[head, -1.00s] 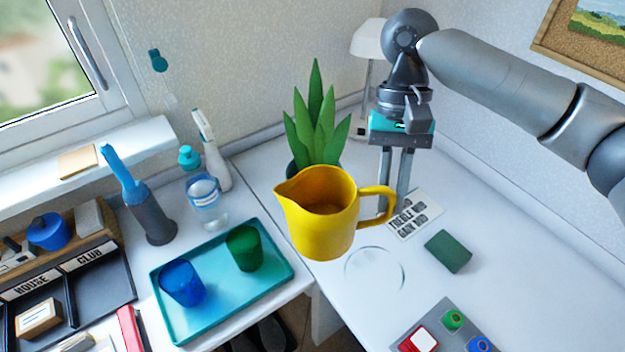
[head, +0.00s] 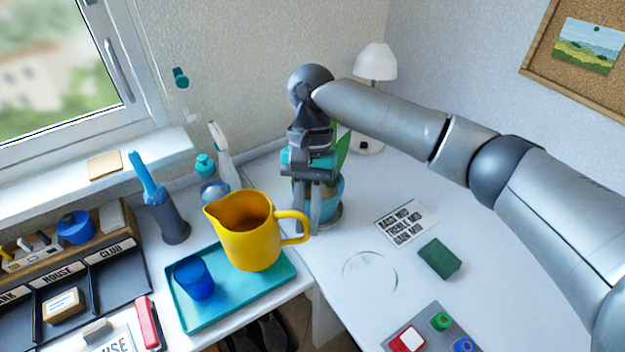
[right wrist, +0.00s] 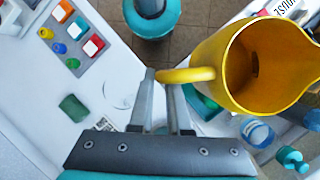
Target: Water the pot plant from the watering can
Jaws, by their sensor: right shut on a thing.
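The yellow watering can (head: 249,246) looks about upright, in the air, overlapping the teal tray in the head view. Its spout points left, away from the plant. My right gripper (head: 309,229) is shut on the can's handle. The right wrist view shows the fingertips (right wrist: 160,80) at the handle and the open-topped can (right wrist: 235,75) to their right. I cannot tell whether it holds water. The pot plant stands at the back of the desk in a blue pot (head: 336,196). My right gripper and forearm hide most of it; some green leaves (head: 343,150) show. My left gripper is not in view.
The teal tray (head: 196,322) holds a blue cup (head: 194,278). A spray bottle (head: 221,150), a blue-handled item in a grey holder (head: 168,217) and a white lamp (head: 375,62) stand behind. A clear disc (head: 370,272) and green block (head: 439,258) lie on the right desk.

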